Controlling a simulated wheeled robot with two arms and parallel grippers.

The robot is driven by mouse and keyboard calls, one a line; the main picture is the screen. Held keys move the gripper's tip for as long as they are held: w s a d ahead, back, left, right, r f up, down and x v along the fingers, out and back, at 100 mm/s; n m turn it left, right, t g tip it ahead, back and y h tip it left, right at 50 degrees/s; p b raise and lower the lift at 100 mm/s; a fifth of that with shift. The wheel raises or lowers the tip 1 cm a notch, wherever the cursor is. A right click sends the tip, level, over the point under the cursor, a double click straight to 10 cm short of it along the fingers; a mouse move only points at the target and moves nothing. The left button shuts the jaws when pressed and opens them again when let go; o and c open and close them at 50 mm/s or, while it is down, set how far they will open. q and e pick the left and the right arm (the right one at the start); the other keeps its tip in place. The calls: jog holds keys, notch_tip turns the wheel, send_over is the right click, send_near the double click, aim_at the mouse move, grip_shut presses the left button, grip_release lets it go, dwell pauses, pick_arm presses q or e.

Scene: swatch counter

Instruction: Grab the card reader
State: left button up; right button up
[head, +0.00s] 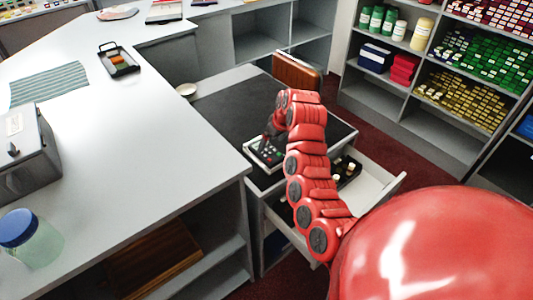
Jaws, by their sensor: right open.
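The card reader (265,155) is a small dark device with a light edge and coloured keys. It lies near the front left edge of the dark-topped counter section. My red right arm reaches over the counter from the lower right. My right gripper (269,137) points down at the far side of the card reader and is open. The arm hides part of the gripper and the reader's right side, so I cannot tell whether they touch. My left gripper is not in view.
An open drawer (377,190) with a dark tray stands out below the arm. A brown upright case (297,72) stands at the counter's back. A white counter (150,130) lies to the left, with a jar (36,245) and a grey box (25,155). Shelves fill the back right.

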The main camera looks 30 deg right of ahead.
aim_at(266, 150)
jog(key=shift+w+f+p, duration=0.25)
jog(key=shift+f+p, duration=0.1)
jog(key=shift+f, duration=0.15)
jog(key=p+x, duration=0.1)
jog(key=x, duration=0.1)
jog(key=shift+w+f, duration=0.25)
jog(key=shift+w, duration=0.05)
jog(key=shift+x, duration=0.9)
jog(key=c, duration=1.4)
